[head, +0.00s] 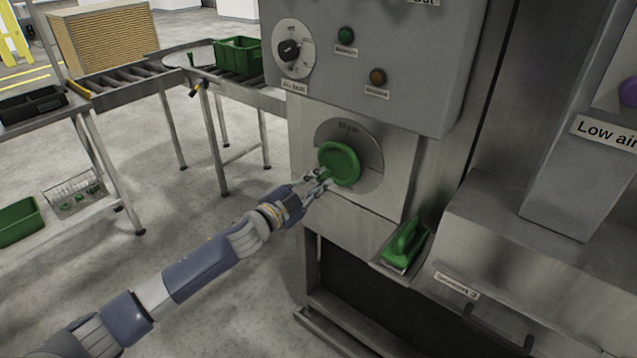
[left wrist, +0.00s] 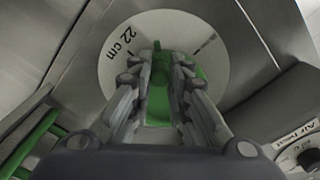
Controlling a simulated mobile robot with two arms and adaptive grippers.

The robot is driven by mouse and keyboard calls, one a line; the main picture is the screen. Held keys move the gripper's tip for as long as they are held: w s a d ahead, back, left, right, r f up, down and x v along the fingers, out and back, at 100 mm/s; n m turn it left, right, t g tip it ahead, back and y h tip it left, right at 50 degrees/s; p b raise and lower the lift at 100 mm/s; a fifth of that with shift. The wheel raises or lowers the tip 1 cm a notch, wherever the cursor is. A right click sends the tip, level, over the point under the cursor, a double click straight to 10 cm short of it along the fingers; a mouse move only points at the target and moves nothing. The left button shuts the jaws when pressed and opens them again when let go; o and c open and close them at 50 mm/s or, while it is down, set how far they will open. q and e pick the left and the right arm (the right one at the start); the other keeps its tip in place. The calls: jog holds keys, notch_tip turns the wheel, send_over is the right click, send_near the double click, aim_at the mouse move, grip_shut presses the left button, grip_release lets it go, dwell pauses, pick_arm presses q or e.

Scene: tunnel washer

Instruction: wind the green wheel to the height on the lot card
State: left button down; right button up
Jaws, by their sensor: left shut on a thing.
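The green wheel (head: 340,162) sits on a round pale dial plate (head: 371,158) on the front of the grey machine. My left gripper (head: 321,181) reaches in from the lower left and is shut on the lower left part of the wheel. In the left wrist view, the fingers close on the green wheel (left wrist: 161,104), with the dial plate (left wrist: 150,27) behind it. A mark reading "22 cm" and a short dark pointer line show on the plate there. No lot card can be made out. My right gripper is not in view.
A control panel (head: 370,60) with a rotary knob (head: 289,50) and two buttons overhangs the wheel. A green-handled thing (head: 405,243) sits on a small ledge below right. Roller conveyors with a green crate (head: 238,57) stand at the back left.

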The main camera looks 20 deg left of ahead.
pick_arm(q)
jog(key=shift+w+a+r+m, duration=0.1)
jog(key=shift+a+r+m, duration=0.1)
jog(key=shift+m, duration=0.3)
jog(key=c, duration=1.5)
grip_release()
jog(key=shift+a, duration=0.1)
jog(key=shift+v, duration=6)
